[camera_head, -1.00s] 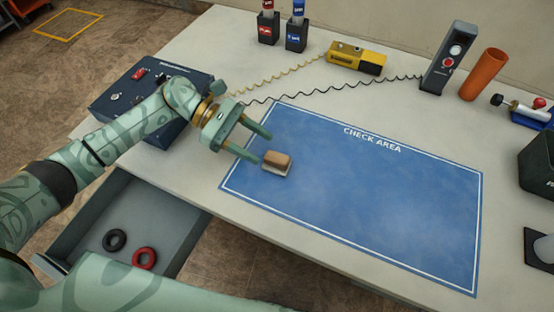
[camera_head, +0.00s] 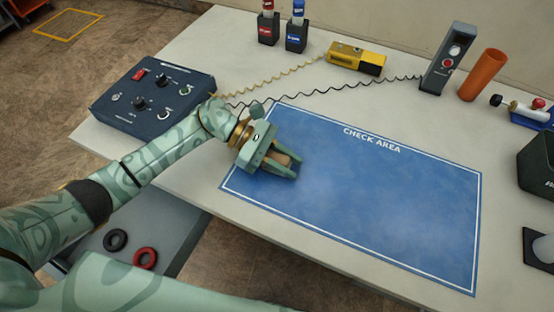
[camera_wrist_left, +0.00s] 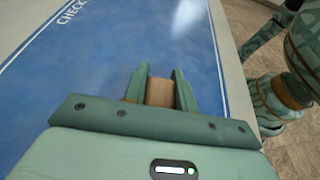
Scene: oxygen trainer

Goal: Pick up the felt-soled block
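The felt-soled block (camera_head: 281,158) is a small brown block on the left part of the blue check area mat (camera_head: 380,215). My left gripper (camera_head: 296,165) is over it, with one finger on each side. In the left wrist view the block (camera_wrist_left: 160,92) fills the gap between the fingertips (camera_wrist_left: 160,76), and both fingers appear to touch its sides. The block's sole is hidden, and I cannot tell whether it is clear of the mat. My right gripper is not in view.
A dark control box (camera_head: 150,90) stands left of the mat. A yellow device (camera_head: 356,58), a grey upright unit (camera_head: 448,60) and an orange cylinder (camera_head: 483,75) stand behind it. An open drawer (camera_head: 185,228) holds black and red rings. The rest of the mat is clear.

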